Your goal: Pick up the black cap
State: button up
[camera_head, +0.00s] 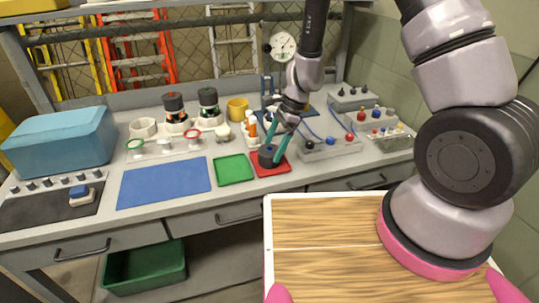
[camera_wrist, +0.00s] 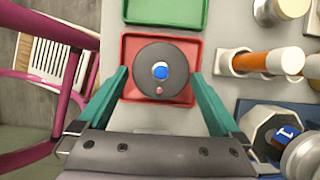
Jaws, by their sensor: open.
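The black cap (camera_wrist: 147,83) is round and dark, with a blue centre and a small reddish dot near its lower edge. It sits in the red tray (camera_wrist: 130,44). In the head view the black cap (camera_head: 267,155) is partly hidden by my fingers, over the red tray (camera_head: 272,171). My gripper (camera_wrist: 160,76) is open, its teal fingers on the left and right sides of the cap. In the head view my gripper (camera_head: 272,156) points down at the tray. I cannot tell whether the fingers touch the cap.
The green tray (camera_head: 233,169) and blue mat (camera_head: 164,182) are to the left. Two dark-topped canisters (camera_head: 174,107) and a yellow mug (camera_head: 237,109) stand behind. Orange-bodied parts (camera_wrist: 275,62) stand close on the right in the wrist view. A grey box with knobs (camera_head: 329,146) is right of the tray.

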jog(key=shift+x, duration=1.35)
jog(key=c, duration=1.1)
jog(key=shift+o, duration=0.2)
jog(key=shift+r, duration=0.1)
